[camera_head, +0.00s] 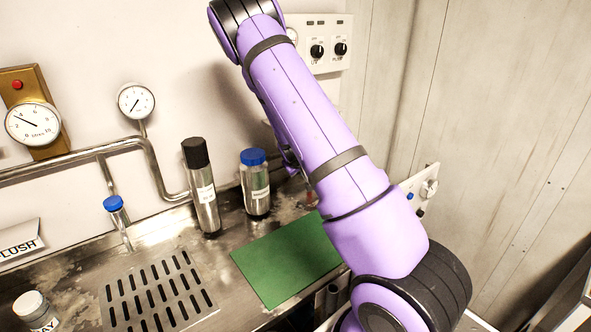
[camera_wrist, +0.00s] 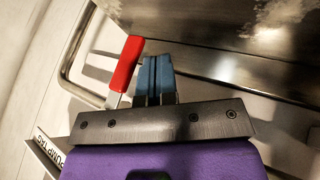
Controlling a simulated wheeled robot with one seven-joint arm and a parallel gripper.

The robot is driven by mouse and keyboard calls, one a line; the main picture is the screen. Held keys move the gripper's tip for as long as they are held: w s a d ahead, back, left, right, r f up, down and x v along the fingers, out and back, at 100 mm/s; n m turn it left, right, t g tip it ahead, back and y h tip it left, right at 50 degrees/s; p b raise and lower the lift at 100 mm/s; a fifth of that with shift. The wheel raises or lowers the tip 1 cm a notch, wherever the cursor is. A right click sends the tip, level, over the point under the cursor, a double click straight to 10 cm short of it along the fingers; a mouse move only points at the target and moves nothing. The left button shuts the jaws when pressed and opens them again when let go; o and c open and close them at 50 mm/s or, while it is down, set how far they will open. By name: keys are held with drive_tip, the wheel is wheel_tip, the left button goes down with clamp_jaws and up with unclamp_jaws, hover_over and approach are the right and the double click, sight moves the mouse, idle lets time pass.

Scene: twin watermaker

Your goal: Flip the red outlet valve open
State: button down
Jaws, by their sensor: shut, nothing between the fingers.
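The red valve lever (camera_wrist: 126,64) shows in the wrist view. It is a red sleeve on a pale metal stem, slanting up and to the right. My gripper (camera_wrist: 157,62) is shut and empty, its two blue fingers side by side just right of the red lever. The fingers are very close to the lever; I cannot tell whether they touch it. The valve body is hidden behind my gripper's dark palm. In the head view my purple arm hides the gripper, and only a small reddish bit (camera_head: 311,196) shows beside the arm; I cannot tell if it is the lever.
A bent metal pipe (camera_wrist: 66,72) runs left of the lever, and a steel edge (camera_wrist: 250,88) lies to the right. The steel counter holds a green mat (camera_head: 285,258), a black-capped bottle (camera_head: 206,205), a blue-capped jar (camera_head: 257,193) and a drain grate (camera_head: 157,294).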

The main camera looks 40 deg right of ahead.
drive_tip(key=shift+d, duration=1)
